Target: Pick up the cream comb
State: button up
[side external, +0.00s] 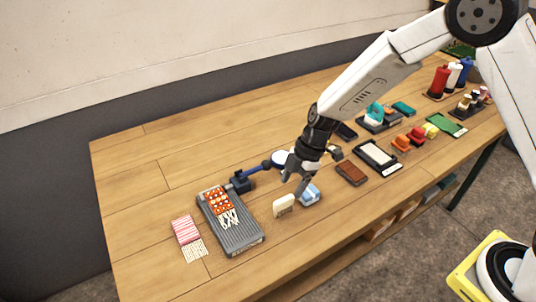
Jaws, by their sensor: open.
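The cream comb (284,204) is a small pale piece near the front edge of the wooden table. It seems to stand or lean on the wood, with what look like short teeth along its lower side. My gripper (292,184) points down just above and behind the comb, slightly to its right in the picture. Its fingers are apart, with nothing seen between them. The exact gap between the fingertips and the comb cannot be told from this view.
A blue and white block (310,194) sits close to the comb's right. A grey ribbed tray (232,238) with patterned pieces lies to the left, near a blue lamp-like stand (241,181). A brown brush-like block (352,173) lies further right. Bare wood surrounds the comb's front.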

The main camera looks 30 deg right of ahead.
aim_at(285, 198)
jog(key=shift+x, duration=1.35)
jog(key=shift+a, duration=0.1)
jog(key=shift+x, duration=2.55)
grip_shut()
